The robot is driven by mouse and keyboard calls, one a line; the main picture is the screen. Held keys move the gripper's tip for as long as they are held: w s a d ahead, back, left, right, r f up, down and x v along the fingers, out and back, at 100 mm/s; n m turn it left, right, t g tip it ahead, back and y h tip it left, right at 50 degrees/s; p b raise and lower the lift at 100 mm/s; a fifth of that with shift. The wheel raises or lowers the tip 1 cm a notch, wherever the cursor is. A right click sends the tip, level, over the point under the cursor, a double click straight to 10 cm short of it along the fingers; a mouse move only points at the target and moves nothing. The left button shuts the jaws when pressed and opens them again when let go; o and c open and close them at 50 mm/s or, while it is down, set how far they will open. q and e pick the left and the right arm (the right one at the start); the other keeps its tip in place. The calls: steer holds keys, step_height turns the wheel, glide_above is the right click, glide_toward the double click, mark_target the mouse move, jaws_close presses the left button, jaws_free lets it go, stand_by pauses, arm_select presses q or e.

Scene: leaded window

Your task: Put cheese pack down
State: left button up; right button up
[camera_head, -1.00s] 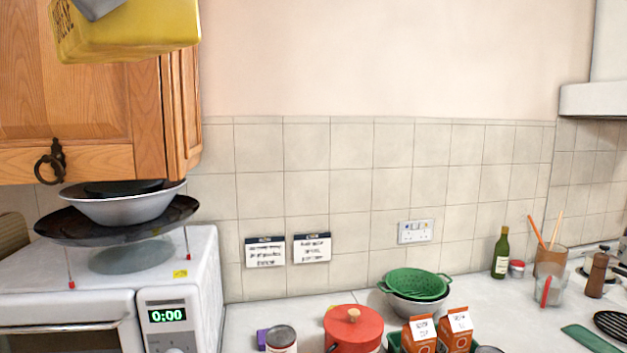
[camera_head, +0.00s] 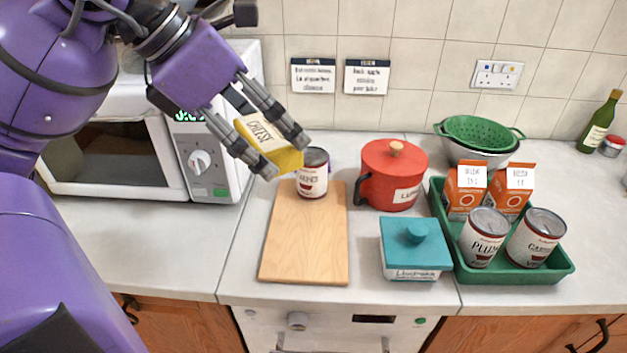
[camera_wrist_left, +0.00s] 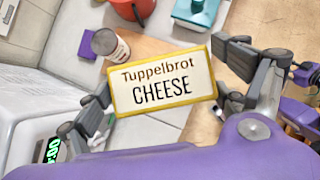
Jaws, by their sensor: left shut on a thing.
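The yellow cheese pack (camera_head: 270,147), with a pale label, is between the fingers of my left gripper (camera_head: 286,157) in the head view. My left gripper is shut on it and holds it above the back left part of the wooden board (camera_head: 305,240). In the left wrist view the pack (camera_wrist_left: 163,78) faces the camera with its "Tuppelbrot CHEESE" label, tilted slightly, a finger at each end. My right gripper is not in view.
A can (camera_head: 312,177) stands at the board's back edge, close to the pack. A red pot (camera_head: 392,172), a teal-lidded box (camera_head: 415,250) and a green tray (camera_head: 515,276) with cans and cartons stand right. A microwave (camera_head: 110,160) stands left. The board's front is clear.

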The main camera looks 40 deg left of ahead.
arm_select(q)
steer(key=s+a+f+n+y+b, duration=0.1)
steer(key=s+a+f+n+b, duration=0.15)
steer(key=f, duration=0.85)
steer(key=w+f, duration=0.2)
steer(key=w, duration=0.2)
steer(key=w+f, duration=0.3)
steer(key=w, duration=0.2)
steer(key=w+d+f, duration=0.1)
steer(key=w+f, duration=0.2)
steer(key=w, duration=0.1)
steer(key=shift+w+f+p, duration=0.15)
steer(key=shift+p, duration=0.25)
steer(key=f, duration=0.1)
steer(key=w+f, duration=0.1)
steer(key=f, duration=0.1)
steer(key=shift+d+f, duration=0.15)
steer(key=shift+f, duration=0.55)
steer(key=shift+f, duration=0.1)
steer(key=o, duration=1.2)
